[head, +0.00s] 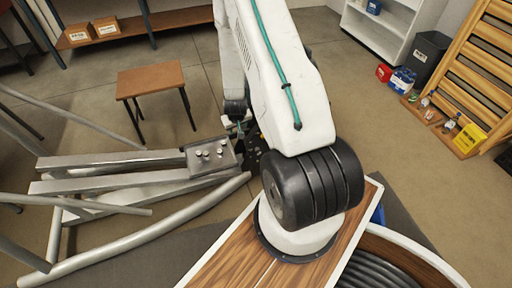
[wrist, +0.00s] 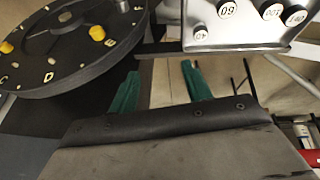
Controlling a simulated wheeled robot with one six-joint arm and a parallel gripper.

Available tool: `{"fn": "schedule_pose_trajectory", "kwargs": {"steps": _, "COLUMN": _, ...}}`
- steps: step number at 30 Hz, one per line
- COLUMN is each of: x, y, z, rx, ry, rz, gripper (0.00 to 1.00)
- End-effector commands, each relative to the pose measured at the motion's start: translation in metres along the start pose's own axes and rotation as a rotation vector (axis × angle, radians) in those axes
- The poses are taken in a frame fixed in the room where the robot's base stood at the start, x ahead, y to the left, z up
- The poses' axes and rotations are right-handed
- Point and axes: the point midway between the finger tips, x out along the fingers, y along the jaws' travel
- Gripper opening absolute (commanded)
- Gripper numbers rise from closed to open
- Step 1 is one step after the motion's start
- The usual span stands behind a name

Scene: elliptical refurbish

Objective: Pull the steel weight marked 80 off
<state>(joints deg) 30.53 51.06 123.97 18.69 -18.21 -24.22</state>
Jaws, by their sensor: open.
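Several steel weights (wrist: 271,10) with round white number labels are on a metal plate (wrist: 238,40) at the top right of the wrist view. The labels are small and turned, and I cannot pick out the one marked 80 for sure. In the head view the weights show as small knobs on the metal plate (head: 196,160) of the grey tubular frame. My gripper (wrist: 160,86), with green fingers, is open and empty, apart from the weights. In the head view my arm hides most of it.
A dark round disc (wrist: 70,50) with yellow pieces is at the left of the wrist view. The grey tubular frame (head: 110,180) spreads across the left of the head view. A small wooden table (head: 150,78) stands behind it. A slatted wooden rack (head: 480,75) is far right.

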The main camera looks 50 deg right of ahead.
Motion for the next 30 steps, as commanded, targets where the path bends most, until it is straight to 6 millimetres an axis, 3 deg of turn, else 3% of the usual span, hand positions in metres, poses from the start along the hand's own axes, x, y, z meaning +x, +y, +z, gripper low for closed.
{"fn": "schedule_pose_trajectory", "kwargs": {"steps": 1, "x": 0.024, "y": 0.011, "z": 0.020, "rx": 0.012, "ry": -0.010, "rz": 0.027, "gripper": 0.49}}
{"fn": "schedule_pose_trajectory", "kwargs": {"steps": 3, "x": 0.049, "y": 0.023, "z": 0.041, "rx": 0.019, "ry": -0.008, "rz": 0.063, "gripper": 0.49}}
{"fn": "schedule_pose_trajectory", "kwargs": {"steps": 6, "x": 0.074, "y": 0.036, "z": 0.065, "rx": 0.026, "ry": -0.006, "rz": 0.105, "gripper": 0.49}}
{"fn": "schedule_pose_trajectory", "kwargs": {"steps": 10, "x": 0.091, "y": 0.045, "z": 0.085, "rx": 0.028, "ry": -0.004, "rz": 0.138, "gripper": 0.49}}
{"fn": "schedule_pose_trajectory", "kwargs": {"steps": 30, "x": 0.169, "y": 0.059, "z": 0.090, "rx": 0.029, "ry": -0.003, "rz": 0.148, "gripper": 0.49}}
